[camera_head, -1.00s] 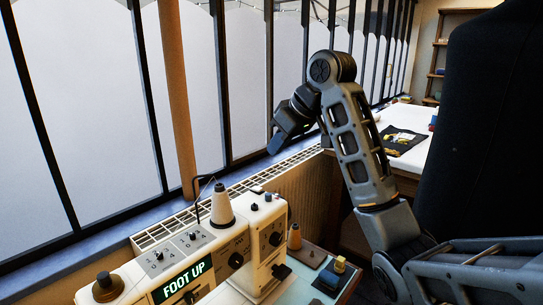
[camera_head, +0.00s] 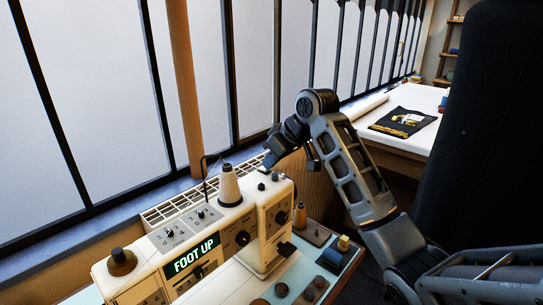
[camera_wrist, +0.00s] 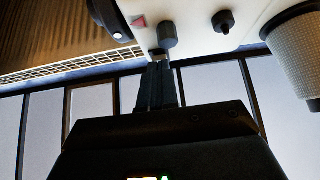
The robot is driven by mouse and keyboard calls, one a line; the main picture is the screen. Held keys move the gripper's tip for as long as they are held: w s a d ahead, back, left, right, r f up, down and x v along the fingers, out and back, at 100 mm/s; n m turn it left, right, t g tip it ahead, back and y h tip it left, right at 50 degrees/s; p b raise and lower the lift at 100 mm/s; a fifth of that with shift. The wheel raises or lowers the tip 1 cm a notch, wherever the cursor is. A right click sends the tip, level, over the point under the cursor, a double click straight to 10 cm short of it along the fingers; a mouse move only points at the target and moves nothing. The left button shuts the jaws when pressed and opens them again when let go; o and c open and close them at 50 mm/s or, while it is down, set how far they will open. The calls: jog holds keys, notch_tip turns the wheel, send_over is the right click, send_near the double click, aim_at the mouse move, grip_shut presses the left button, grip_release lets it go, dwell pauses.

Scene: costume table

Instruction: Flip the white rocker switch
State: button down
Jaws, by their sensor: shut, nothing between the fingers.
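The cream sewing machine (camera_head: 225,225) stands at lower middle in the head view, with a lit "FOOT UP" display (camera_head: 190,256). I cannot pick out a white rocker switch for certain. Two small grey switch plates (camera_head: 170,236) sit on its top. My gripper (camera_head: 267,161) is shut and empty, pointing down just above and behind the machine's right end. In the wrist view my shut fingers (camera_wrist: 159,66) reach toward the machine's top edge, near a dark knob (camera_wrist: 168,30) and a small red piece (camera_wrist: 139,22). I cannot tell whether they touch.
A thread cone (camera_head: 229,187) stands on the machine's top, left of my gripper. A slatted grille (camera_head: 160,214) runs behind, along the window bars. An orange spool (camera_head: 299,216) is at the right. A white table (camera_head: 375,108) stands farther back.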

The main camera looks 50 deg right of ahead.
jog(key=f+b, duration=0.1)
jog(key=f+t+b, duration=0.1)
jog(key=shift+s+a+t+b, duration=0.1)
jog(key=shift+s+t+b, duration=0.2)
jog(key=shift+s+b, duration=0.05)
jog(key=shift+s+f+t+b, duration=0.15)
jog(key=shift+f+t+b, duration=0.05)
jog(key=shift+t+b, duration=0.6)
jog(key=shift+s+t, duration=0.1)
jog(key=shift+t, duration=0.2)
